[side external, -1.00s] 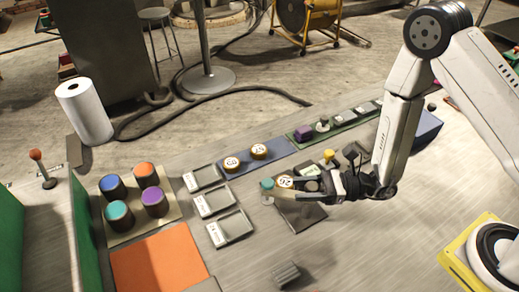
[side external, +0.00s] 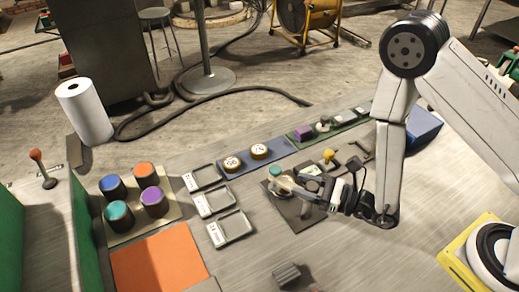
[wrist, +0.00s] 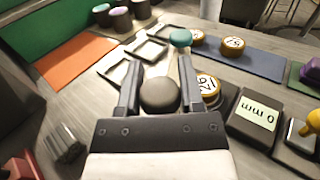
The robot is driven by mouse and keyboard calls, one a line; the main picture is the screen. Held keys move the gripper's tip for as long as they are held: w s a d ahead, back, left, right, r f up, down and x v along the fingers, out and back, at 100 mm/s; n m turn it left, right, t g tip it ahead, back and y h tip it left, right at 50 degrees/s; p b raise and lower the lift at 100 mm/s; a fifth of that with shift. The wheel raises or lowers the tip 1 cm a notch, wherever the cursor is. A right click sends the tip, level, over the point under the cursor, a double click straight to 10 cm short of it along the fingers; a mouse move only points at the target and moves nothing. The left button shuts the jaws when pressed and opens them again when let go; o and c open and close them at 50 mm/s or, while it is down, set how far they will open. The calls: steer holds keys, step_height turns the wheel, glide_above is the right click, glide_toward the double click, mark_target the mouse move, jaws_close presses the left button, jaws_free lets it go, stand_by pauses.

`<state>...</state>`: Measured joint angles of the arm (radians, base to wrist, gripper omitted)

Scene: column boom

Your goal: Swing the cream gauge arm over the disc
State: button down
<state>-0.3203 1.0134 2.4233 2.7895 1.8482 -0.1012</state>
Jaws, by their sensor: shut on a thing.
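My gripper (side external: 284,186) is low over a dark plate (side external: 303,212). In the wrist view its jaws (wrist: 160,90) are closed around a round dark knob (wrist: 160,97). The cream gauge arm (wrist: 191,82) shows as a narrow strip beside the right jaw, partly hidden. A teal cap (wrist: 180,37) stands beyond it and also shows in the side view (side external: 274,171). The yellow-rimmed disc (wrist: 209,86), marked 26, is just right of the cream strip. In the side view my gripper mostly hides the disc. How far the arm overlaps it I cannot tell.
A dark gauge box (wrist: 254,117) reading 0 mm stands right of the disc. A yellow knob (side external: 328,155) is behind it. Two discs lie on a blue strip (side external: 240,168). Empty trays (side external: 232,227) and coloured pots (side external: 118,214) are to the left.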

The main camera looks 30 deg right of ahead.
stand_by(0.5)
steer(key=shift+c, duration=1.1)
jaws_free()
steer(key=shift+s+a+n+g+y, duration=0.1)
steer(key=shift+n+g+y, duration=1.2)
steer(key=shift+g+y, duration=0.15)
